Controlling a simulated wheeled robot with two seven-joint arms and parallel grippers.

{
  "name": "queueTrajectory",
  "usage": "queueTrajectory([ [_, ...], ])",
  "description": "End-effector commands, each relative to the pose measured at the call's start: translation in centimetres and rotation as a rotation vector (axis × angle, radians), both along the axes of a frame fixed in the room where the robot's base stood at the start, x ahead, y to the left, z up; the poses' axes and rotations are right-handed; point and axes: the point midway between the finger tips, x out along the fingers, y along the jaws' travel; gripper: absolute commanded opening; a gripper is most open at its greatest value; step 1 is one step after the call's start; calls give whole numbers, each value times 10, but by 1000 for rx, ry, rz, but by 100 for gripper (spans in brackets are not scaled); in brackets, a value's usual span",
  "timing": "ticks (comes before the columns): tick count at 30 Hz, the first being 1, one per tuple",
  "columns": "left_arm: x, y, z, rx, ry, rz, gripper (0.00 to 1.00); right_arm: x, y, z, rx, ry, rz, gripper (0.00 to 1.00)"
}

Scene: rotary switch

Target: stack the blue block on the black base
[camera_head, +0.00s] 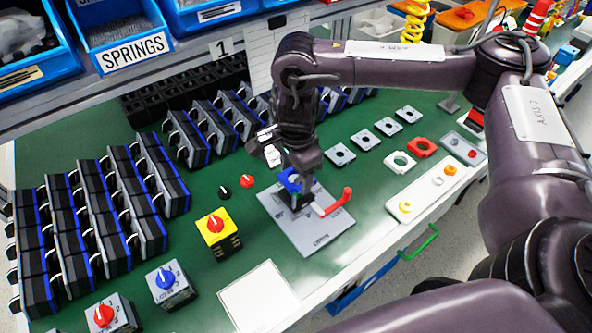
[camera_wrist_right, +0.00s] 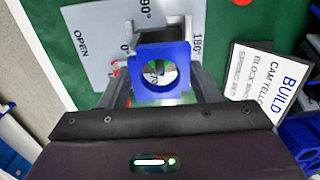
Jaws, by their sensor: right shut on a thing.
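The blue block (camera_wrist_right: 160,52) is a square piece with a round hole, held between the two fingers of my right gripper (camera_wrist_right: 162,82). In the head view the blue block (camera_head: 289,181) shows just below the right gripper (camera_head: 293,176), over the grey plate. The black base (camera_wrist_right: 151,38) stands on the plate and shows partly beyond the block; in the head view it (camera_head: 297,200) is mostly hidden by the block and gripper. I cannot tell whether block and base touch. My left gripper is not in view.
The grey plate (camera_head: 300,237) has angle marks and a red handle (camera_head: 336,203) at its right. A white card (camera_head: 258,298) lies in front. A yellow switch box (camera_head: 217,233) and red and black knobs stand left. Rows of black-and-blue blocks (camera_head: 92,190) fill the left side.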

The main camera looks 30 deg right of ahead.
Motion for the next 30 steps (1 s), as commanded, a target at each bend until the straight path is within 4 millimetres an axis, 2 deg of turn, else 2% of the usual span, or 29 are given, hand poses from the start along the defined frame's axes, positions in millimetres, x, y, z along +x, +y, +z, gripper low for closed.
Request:
queueTrajectory([
  [13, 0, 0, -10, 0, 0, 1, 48, 0, 0, -14, 1, -1, 0, 35],
  [14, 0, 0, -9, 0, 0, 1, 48, 1, 0, -13, 1, -1, 0, 60],
  [19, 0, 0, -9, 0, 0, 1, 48, 0, 0, -13, 0, -1, 0, 82],
  [26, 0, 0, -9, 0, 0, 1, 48, 0, 0, -13, 0, 0, 0, 83],
  [30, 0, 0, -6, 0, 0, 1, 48, 1, 0, -5, 0, -2, 2, 83],
])
